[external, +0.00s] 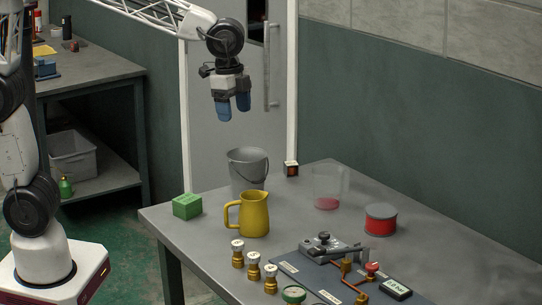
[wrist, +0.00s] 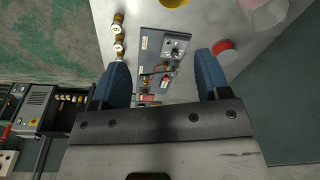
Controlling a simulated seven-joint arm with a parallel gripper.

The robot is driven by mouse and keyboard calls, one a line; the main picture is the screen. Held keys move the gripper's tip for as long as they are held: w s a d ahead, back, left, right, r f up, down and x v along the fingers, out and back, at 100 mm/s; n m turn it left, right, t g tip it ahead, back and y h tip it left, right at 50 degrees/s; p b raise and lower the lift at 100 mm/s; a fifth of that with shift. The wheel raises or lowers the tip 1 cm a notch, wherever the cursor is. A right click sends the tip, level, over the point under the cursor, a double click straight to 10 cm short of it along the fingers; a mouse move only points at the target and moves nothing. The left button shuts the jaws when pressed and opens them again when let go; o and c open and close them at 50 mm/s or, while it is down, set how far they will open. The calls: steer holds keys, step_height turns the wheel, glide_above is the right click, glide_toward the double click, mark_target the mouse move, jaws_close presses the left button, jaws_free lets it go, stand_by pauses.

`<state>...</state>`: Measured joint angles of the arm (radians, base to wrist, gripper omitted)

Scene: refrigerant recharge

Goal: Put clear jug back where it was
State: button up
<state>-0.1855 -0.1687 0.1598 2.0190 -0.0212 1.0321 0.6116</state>
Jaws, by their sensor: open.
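The clear jug (external: 328,184) stands upright on the grey table, right of the yellow pitcher, with a little red liquid at its bottom. A pale see-through shape at the top right of the wrist view (wrist: 262,12) looks like the same jug. My gripper (external: 233,110) is open and empty, high above the table's back left part and well apart from the jug. In the wrist view its two blue fingers (wrist: 162,60) are spread, with nothing between them but the table far below.
A yellow pitcher (external: 254,214), grey bucket (external: 247,172), green block (external: 187,206) and red tin (external: 380,220) stand on the table (external: 190,240). Several brass fittings (external: 254,267) and a valve panel (external: 340,266) occupy the front. A small dark box (external: 291,168) sits at the back edge.

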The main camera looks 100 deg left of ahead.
steer(key=s+d+f+n, duration=0.1)
steer(key=s+d+f, duration=0.1)
steer(key=s, duration=0.7)
steer(key=s+d+f+n+t, duration=0.1)
steer(key=s+d, duration=0.4)
steer(key=s, duration=0.5)
steer(key=s+d+f+n, duration=0.2)
steer(key=s+d+f, duration=0.1)
steer(key=s, duration=0.6)
steer(key=shift+s+d+n, duration=0.3)
steer(key=shift+s+d, duration=0.1)
steer(key=shift+d, duration=0.1)
